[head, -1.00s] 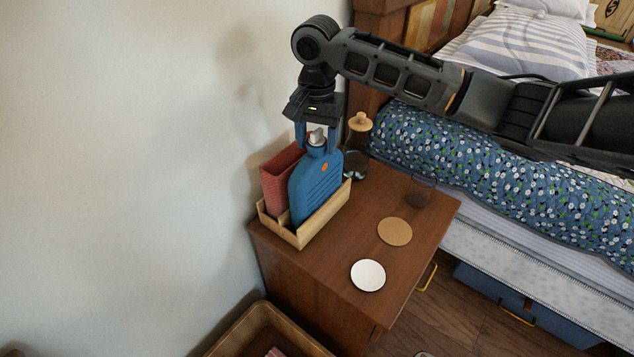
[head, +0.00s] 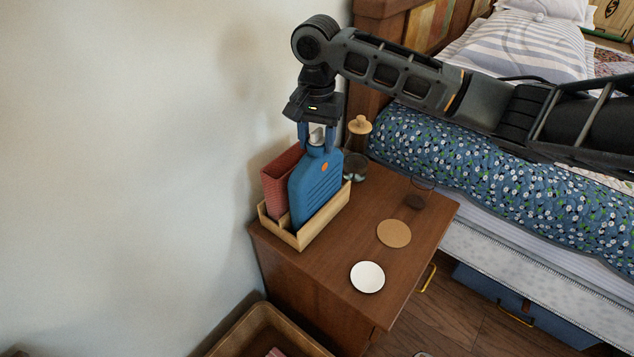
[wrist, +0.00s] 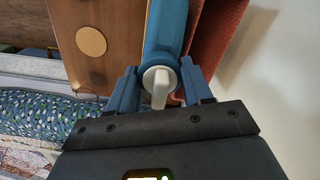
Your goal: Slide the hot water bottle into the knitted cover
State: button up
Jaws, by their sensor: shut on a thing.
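The blue hot water bottle (head: 315,187) stands upright in a light wooden holder (head: 311,229) on the nightstand. Its grey-white stopper (wrist: 161,82) points up between my fingers in the wrist view. The red knitted cover (head: 281,180) stands beside the bottle in the same holder, on the wall side; it also shows in the wrist view (wrist: 213,35). The cover's opening is not clearly seen. My gripper (head: 317,140) points down from above and is shut on the neck of the bottle. The lower end of the bottle is hidden by the holder's front wall.
The nightstand (head: 352,272) also bears a white round dish (head: 367,277), a cork coaster (head: 394,233), a clear glass (head: 418,192) and a glass carafe with a cork top (head: 359,125). The wall is close on the left; the bed is on the right.

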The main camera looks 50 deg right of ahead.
jog(key=shift+r+p, duration=5.45)
jog(key=shift+r, duration=0.1)
